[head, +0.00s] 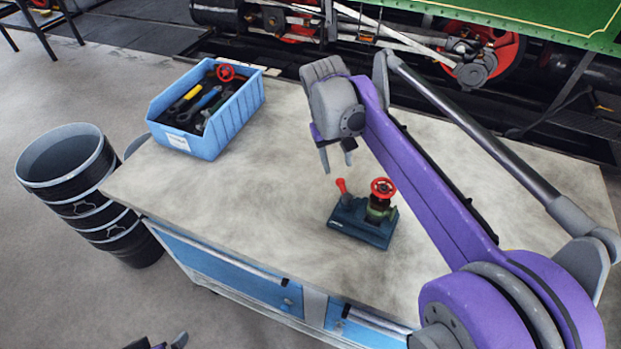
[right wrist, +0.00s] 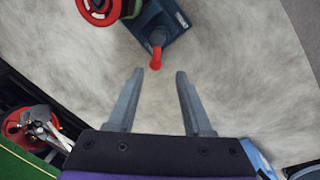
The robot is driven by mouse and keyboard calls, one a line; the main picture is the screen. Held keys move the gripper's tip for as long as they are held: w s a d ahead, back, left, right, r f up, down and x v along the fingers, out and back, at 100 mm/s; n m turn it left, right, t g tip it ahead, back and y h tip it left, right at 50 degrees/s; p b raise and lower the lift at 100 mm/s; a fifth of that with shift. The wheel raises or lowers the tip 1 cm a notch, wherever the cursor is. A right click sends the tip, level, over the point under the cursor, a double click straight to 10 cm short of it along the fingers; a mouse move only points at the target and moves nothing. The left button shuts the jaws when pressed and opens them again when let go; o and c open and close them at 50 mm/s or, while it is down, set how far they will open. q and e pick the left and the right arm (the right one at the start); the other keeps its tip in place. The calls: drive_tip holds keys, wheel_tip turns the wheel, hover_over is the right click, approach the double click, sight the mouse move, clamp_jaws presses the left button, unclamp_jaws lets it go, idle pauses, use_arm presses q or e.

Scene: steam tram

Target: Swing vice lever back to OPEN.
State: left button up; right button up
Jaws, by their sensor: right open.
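The dark blue vice (head: 362,222) sits on the workbench, with a red-tipped lever (head: 341,187) standing up at its left side. A dark green part with a red handwheel (head: 383,187) is in the vice. My right gripper (head: 337,162) is open and empty, its fingers above and behind the lever. In the right wrist view the red lever (right wrist: 157,50) lies just beyond the gap between the fingertips (right wrist: 160,73), apart from them. The handwheel (right wrist: 99,10) is cut by the top edge there. Only a piece of my left gripper (head: 166,343) shows at the bottom edge.
A blue bin (head: 226,126) with tools and a red handwheel stands at the bench's back left. The bench top (head: 250,205) is bare between bin and vice. Stacked dark buckets (head: 65,165) stand left of the bench. A green locomotive (head: 540,20) is behind.

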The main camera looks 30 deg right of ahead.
sight(343, 187)
drive_tip(key=d+f, duration=0.1)
drive_tip(key=f, duration=0.6)
drive_tip(key=d+f, duration=0.1)
drive_tip(key=f, duration=0.2)
drive_tip(key=shift+w+d+f+b, duration=0.2)
drive_tip(key=shift+w+d+b, duration=0.05)
drive_tip(key=shift+d+b, duration=0.15)
clamp_jaws()
